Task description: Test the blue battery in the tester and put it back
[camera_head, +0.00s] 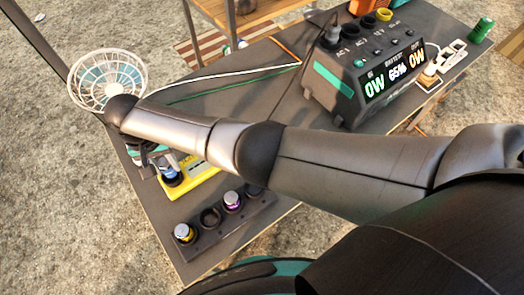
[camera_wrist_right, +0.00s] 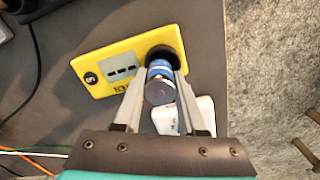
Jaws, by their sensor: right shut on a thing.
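The yellow tester (camera_head: 205,187) lies on the dark table, partly hidden by my right arm in the head view. In the right wrist view the tester (camera_wrist_right: 101,82) shows a small grey display and a dark round well (camera_wrist_right: 165,50). My right gripper (camera_wrist_right: 160,93) is shut on the blue battery (camera_wrist_right: 159,84), which also shows in the head view (camera_head: 171,178). The battery's far end is at the well; I cannot tell how deep it sits.
A power station (camera_head: 345,85) with a lit display stands at the back right. A wire basket (camera_head: 108,80) is at the left. A green can (camera_head: 481,29) and white plugs are at the far right. Cables cross the table's middle. A white object (camera_wrist_right: 170,118) lies near the fingers.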

